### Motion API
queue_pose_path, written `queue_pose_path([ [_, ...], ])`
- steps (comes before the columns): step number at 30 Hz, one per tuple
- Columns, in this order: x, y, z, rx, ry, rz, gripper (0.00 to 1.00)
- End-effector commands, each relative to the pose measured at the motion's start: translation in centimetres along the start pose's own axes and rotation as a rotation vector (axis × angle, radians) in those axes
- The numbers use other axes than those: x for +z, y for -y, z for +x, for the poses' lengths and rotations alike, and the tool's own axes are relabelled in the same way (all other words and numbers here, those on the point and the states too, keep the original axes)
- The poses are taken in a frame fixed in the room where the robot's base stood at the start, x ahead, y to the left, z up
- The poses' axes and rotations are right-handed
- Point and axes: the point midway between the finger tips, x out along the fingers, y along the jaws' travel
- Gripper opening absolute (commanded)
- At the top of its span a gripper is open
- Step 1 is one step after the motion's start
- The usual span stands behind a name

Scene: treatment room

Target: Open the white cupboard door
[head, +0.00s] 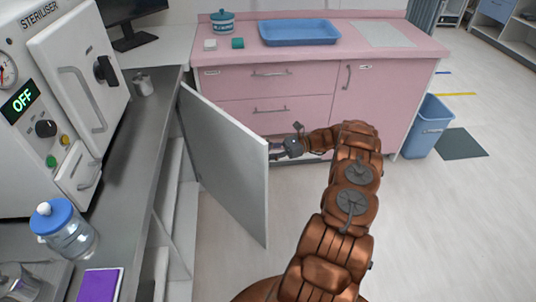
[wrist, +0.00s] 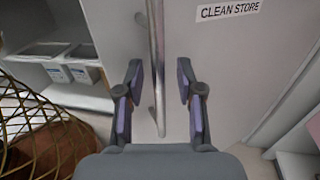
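The white cupboard door (head: 225,165) stands swung wide open from the counter on the left, its free edge out over the floor. In the wrist view its outer face (wrist: 230,70) carries a "CLEAN STORE" label (wrist: 228,11) and a vertical metal bar handle (wrist: 156,50). My gripper (head: 281,149) is beside the door's free edge, partly hidden behind it in the head view. In the wrist view my gripper (wrist: 158,75) is open, one finger on each side of the handle's lower part, with gaps showing on both sides.
The grey counter (head: 135,150) holds a steriliser (head: 60,80), a blue-lidded jar (head: 68,232) and a purple pad (head: 100,285). A pink cabinet (head: 335,105) stands behind the door, with a blue bin (head: 427,127) to its right.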

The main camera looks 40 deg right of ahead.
Motion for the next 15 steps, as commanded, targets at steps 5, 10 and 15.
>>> queue_pose_path([
  [5, 2.0, -0.1, -0.1, -0.001, -0.002, 0.000, 0.37],
  [10, 4.7, -0.1, -0.1, -0.002, -0.003, 0.000, 0.37],
  [15, 6.8, -0.1, -0.1, -0.002, -0.002, -0.001, 0.37],
])
